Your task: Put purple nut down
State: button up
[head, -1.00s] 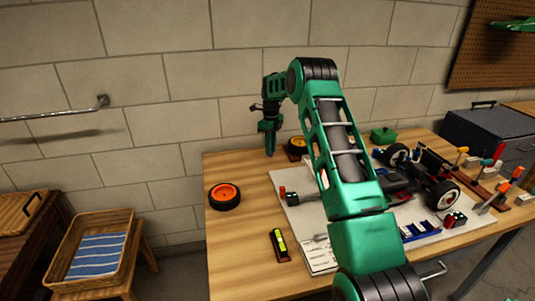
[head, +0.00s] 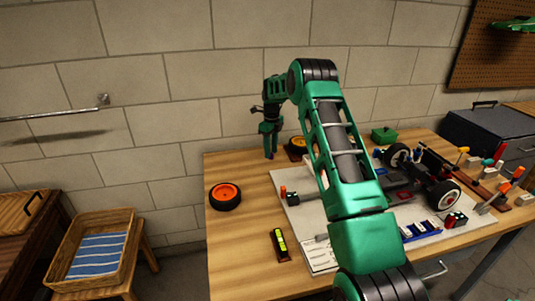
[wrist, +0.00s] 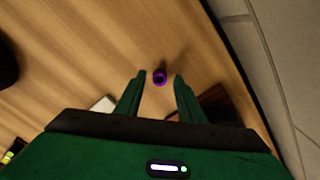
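The purple nut (wrist: 160,77) is a small ring with a dark hole, seen in the wrist view just beyond and between my fingertips. It appears to rest on the wooden table (wrist: 90,45), with a gap to each finger. My gripper (wrist: 159,82) is open, its two green fingers spread on either side of the nut. In the head view my gripper (head: 270,153) points down over the table's back left part, near the wall. The nut is too small to make out clearly there.
An orange-hubbed wheel (head: 225,195) lies at the table's left edge. A white board (head: 300,215) with the car chassis (head: 430,180) fills the right side. A level (head: 279,243) lies in front. Bare wood surrounds the nut.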

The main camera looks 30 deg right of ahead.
notch_tip(320, 180, up, 11)
jog(key=s+a+r+n+h, duration=0.1)
jog(key=s+r+n, duration=0.6)
jog(key=s+r, duration=0.55)
jog(key=s+a+r+n, duration=0.2)
jog(key=s+n, duration=0.4)
jog(key=s, duration=1.1)
jog(key=s+a+f+n, duration=0.2)
jog(key=s+a+n, duration=0.1)
jog(key=s, duration=0.6)
jog(key=s+a+f+n, duration=0.2)
jog(key=s+n, duration=0.2)
jog(key=s, duration=0.5)
jog(key=s+a+f+n+y, duration=0.1)
jog(key=s+a+f+n, duration=0.2)
jog(key=s, duration=0.6)
jog(key=shift+s+a+n, duration=0.3)
jog(key=shift+n, duration=0.3)
jog(key=shift+f, duration=0.1)
jog(key=shift+w+f, duration=0.25)
jog(key=shift+w, duration=0.3)
